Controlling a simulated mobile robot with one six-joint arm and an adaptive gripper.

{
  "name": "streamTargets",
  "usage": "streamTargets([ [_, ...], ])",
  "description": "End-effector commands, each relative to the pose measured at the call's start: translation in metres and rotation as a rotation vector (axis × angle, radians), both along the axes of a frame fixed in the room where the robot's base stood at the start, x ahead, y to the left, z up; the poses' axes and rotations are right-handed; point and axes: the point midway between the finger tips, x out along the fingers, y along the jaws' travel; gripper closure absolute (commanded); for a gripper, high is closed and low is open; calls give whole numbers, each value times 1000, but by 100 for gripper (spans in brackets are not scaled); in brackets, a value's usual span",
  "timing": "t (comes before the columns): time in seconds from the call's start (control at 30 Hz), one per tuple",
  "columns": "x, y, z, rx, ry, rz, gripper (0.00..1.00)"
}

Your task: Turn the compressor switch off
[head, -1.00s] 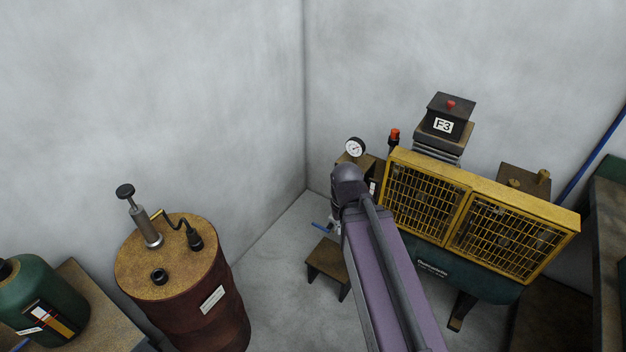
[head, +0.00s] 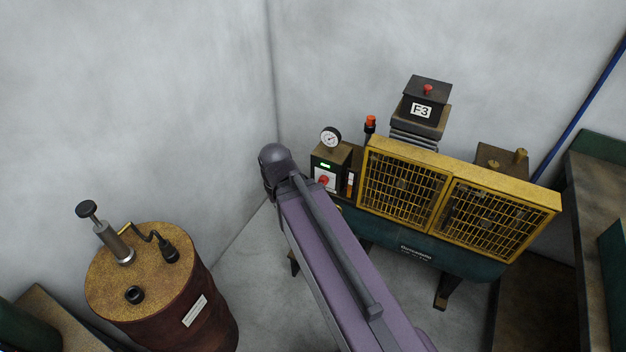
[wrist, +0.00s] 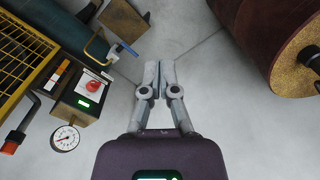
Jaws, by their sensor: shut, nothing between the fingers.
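The compressor (head: 430,200) stands against the back right wall, with a yellow mesh guard over a dark green tank. Its switch box (head: 333,160) carries a red knob, the switch (head: 324,181), on a pale plate beside a lit green display. In the wrist view the red switch (wrist: 93,86) is left of my gripper (wrist: 158,92), clear of it. My gripper is shut and empty, over bare floor. In the head view my arm hides the gripper; the arm's elbow end lies just left of the switch box. The switch's exact setting is too small to tell.
A pressure gauge (head: 331,137) stands on the switch box, with an orange-red cap (head: 371,123) nearby. A rusty red drum (head: 180,310) with a hand pump stands at the left. The floor between drum and compressor (head: 245,255) is mostly clear.

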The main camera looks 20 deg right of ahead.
Motion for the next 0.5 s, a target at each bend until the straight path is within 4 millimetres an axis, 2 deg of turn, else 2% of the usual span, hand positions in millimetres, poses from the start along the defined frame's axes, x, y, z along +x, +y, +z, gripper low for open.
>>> streamTargets([
  [0.27,7,-3,-7,-17,-4,-15,100],
  [0.5,40,-17,-35,-113,-26,-88,100],
])
